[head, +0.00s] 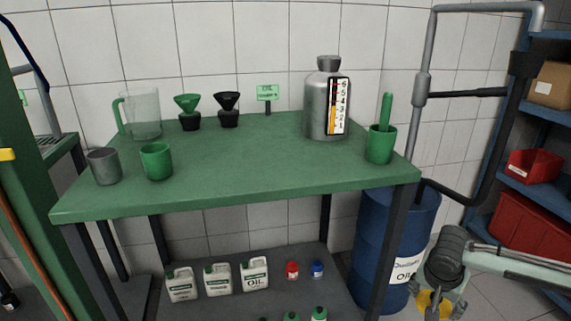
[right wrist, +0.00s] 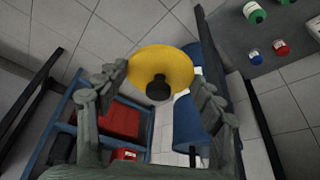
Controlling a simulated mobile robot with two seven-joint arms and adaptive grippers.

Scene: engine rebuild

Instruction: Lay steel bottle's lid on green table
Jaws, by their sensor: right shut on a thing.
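The steel bottle (head: 321,113) stands upright at the back right of the green table (head: 225,165), with a level gauge on its front. Its grey lid (head: 328,63) sits on its neck. My right gripper (head: 437,303) is low, right of the table and in front of the blue drum. It is shut on a round yellow thing (right wrist: 170,66) with a dark knob or spout at its middle, perhaps a funnel; it shows partly in the head view (head: 428,301). My left gripper is not in view.
A green cup with a rod (head: 380,145) stands near the table's right edge. A clear jug (head: 142,115), two funnels (head: 188,104) (head: 228,103), a grey cup (head: 104,167) and a green cup (head: 156,162) stand left. The table's middle is clear. A blue drum (head: 375,240) stands right.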

